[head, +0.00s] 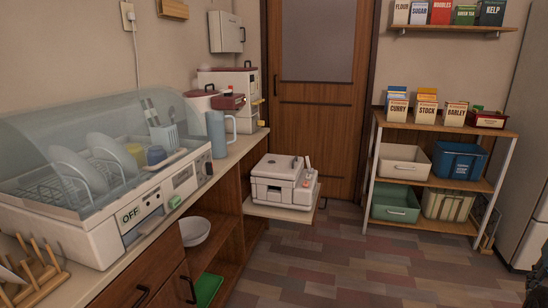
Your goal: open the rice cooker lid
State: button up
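The rice cooker (283,184) is a white, boxy appliance with rounded corners. It sits on a pale pull-out shelf (280,212) that sticks out from the low wooden cabinet, right of the counter. Its lid (279,166) looks shut, lying flat on the body. Small upright parts show on top and at the right side of it, too small to make out.
The counter at left holds a dish dryer (110,222) with a clear cover, a blue-grey jug (216,135) and red-and-white containers (203,102). A wooden rack (448,183) with bins stands at right. The floor (360,265) in front is clear.

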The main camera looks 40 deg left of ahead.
aim_at(283, 167)
jog(key=u, duration=0.55)
jog(key=i, duration=0.85)
jog(key=u, duration=1.1)
jog(key=i, duration=0.65)
jog(key=u, duration=0.35)
